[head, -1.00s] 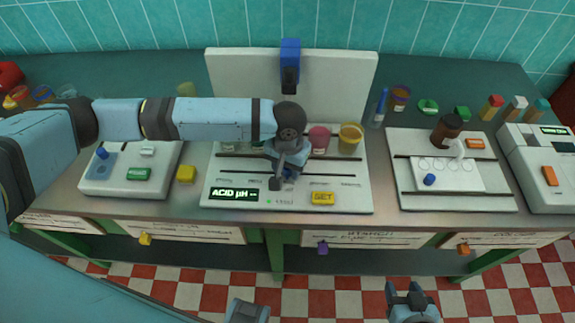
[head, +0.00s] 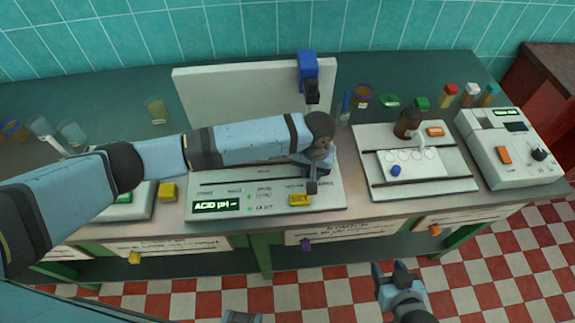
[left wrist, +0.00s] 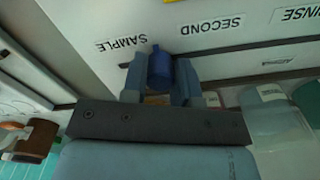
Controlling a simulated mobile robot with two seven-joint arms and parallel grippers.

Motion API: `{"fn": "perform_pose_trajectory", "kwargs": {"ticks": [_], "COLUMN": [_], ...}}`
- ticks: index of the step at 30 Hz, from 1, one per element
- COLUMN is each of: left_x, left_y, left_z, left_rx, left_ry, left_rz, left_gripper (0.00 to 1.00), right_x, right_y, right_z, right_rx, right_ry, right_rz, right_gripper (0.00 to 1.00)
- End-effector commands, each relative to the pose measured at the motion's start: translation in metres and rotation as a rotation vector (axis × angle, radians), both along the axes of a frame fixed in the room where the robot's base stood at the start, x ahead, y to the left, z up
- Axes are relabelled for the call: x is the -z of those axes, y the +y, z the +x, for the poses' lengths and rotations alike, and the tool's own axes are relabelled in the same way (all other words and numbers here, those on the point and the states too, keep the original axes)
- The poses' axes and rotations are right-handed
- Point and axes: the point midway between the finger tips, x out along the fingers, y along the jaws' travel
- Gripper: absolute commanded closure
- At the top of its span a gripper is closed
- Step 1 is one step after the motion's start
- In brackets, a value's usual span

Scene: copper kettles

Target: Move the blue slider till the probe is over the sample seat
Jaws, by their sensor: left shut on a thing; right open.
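The blue slider knob (left wrist: 160,68) sits between the fingers of my left gripper (left wrist: 160,80), which is shut on it. It is close to the printed SAMPLE label (left wrist: 122,43), on the side toward SECOND. In the head view my left gripper (head: 315,172) is at the right end of the white pH machine (head: 265,203). The blue probe head (head: 308,66) with its dark probe (head: 312,92) stands near the right end of the back panel. My left arm hides the seats, so I cannot tell what is directly below the probe. My right gripper (head: 390,272) is open and empty, before the bench.
A tray with a brown bottle (head: 407,124) and a white instrument (head: 510,150) stand to the right. A yellow block (head: 168,191) is left of the machine. Glass jars (left wrist: 272,118) stand close beside my left gripper. Checkered floor lies in front.

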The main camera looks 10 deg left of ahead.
Motion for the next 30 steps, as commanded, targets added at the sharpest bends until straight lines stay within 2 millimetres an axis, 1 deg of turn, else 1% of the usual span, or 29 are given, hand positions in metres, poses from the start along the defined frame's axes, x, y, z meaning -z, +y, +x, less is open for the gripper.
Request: {"fn": "perform_pose_trajectory", "kwargs": {"ticks": [1, 3, 7, 11, 19, 20, 21, 23, 30], "left_x": [-0.002, -0.001, 0.0, 0.0, 0.0, 0.0, 0.0, 0.0, 0.0], "left_y": [-0.01, -0.019, -0.03, -0.034, -0.035, -0.035, -0.035, -0.035, -0.034], "left_z": [0.001, 0.004, 0.008, 0.009, 0.009, 0.009, 0.009, 0.009, 0.01], "left_rx": [0.0, 0.0, 0.0, 0.001, 0.002, 0.002, 0.002, 0.002, 0.001], "left_ry": [0.003, 0.001, 0.001, 0.0, -0.002, -0.001, -0.001, -0.002, -0.001], "left_rz": [-0.003, -0.002, -0.002, -0.002, -0.004, -0.005, -0.005, -0.004, -0.002], "left_gripper": [1.0, 1.0, 1.0, 1.0, 1.0, 0.71, 0.61, 0.48, 0.47], "right_x": [-0.004, -0.006, -0.007, -0.007, -0.004, -0.004, -0.004, -0.004, -0.004], "right_y": [0.0, 0.0, 0.0, 0.0, 0.0, 0.0, 0.0, 0.0, 0.0], "right_z": [0.0, 0.0, 0.0, 0.0, -0.002, -0.002, -0.002, -0.002, -0.002], "right_rx": [0.0, 0.0, 0.0, 0.0, -0.001, -0.001, 0.0, 0.0, 0.0], "right_ry": [-0.001, -0.001, 0.0, 0.002, 0.008, 0.008, 0.008, 0.008, 0.007], "right_rz": [0.0, 0.0, 0.0, -0.001, -0.002, -0.002, -0.002, -0.001, -0.001], "right_gripper": [0.49, 0.49, 0.49, 0.49, 0.49, 0.49, 0.49, 0.49, 0.49]}}
